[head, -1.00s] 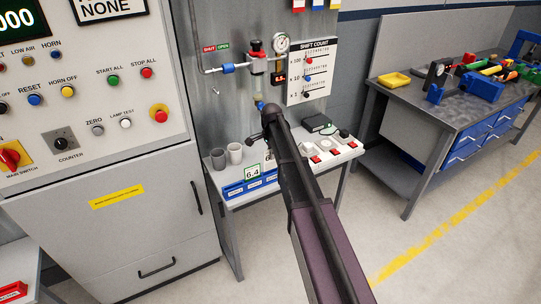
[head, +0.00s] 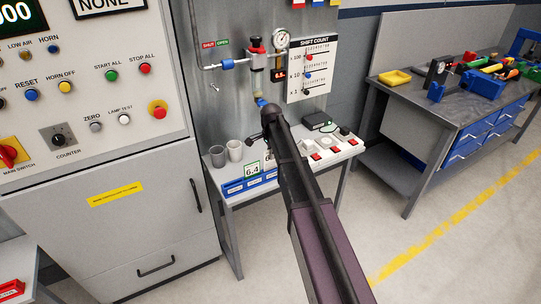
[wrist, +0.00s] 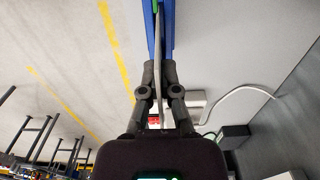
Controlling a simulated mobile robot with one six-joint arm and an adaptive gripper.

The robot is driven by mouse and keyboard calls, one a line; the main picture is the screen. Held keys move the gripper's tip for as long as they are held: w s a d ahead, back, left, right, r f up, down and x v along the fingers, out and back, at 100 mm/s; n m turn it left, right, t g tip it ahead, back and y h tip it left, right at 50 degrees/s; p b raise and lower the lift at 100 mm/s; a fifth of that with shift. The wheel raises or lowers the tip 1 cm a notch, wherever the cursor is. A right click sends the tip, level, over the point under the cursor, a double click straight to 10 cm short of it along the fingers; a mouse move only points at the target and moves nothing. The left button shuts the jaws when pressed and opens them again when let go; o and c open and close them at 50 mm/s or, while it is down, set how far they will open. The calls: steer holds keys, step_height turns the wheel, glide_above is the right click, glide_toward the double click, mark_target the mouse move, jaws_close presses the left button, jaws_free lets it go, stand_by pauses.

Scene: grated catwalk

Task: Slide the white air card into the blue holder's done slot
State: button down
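The blue holder (head: 236,189) lies along the front of the small grey table, with white labels on its face. A white card with a green border (head: 252,170) reads 6.4 and stands upright at the holder. In the wrist view, my gripper (wrist: 159,72) is shut on a thin white card (wrist: 185,120), seen nearly edge-on, with green at its far end. The blue holder (wrist: 168,25) shows just beyond the fingertips. My arm hides the gripper and part of the holder in the head view. I cannot tell how deep the held card sits or in which slot.
Two grey cups (head: 235,151) stand behind the holder. A white box with red switches (head: 331,148) and a black box (head: 317,121) are on the table's right. A control cabinet (head: 120,230) stands left. Open floor (head: 430,235) lies right.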

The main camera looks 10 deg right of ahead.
steer(key=shift+f+b, duration=1.55)
steer(key=shift+f, duration=0.15)
steer(key=shift+c, duration=1.6)
jaws_free()
steer(key=shift+r+p, duration=3.95)
steer(key=shift+r, duration=0.05)
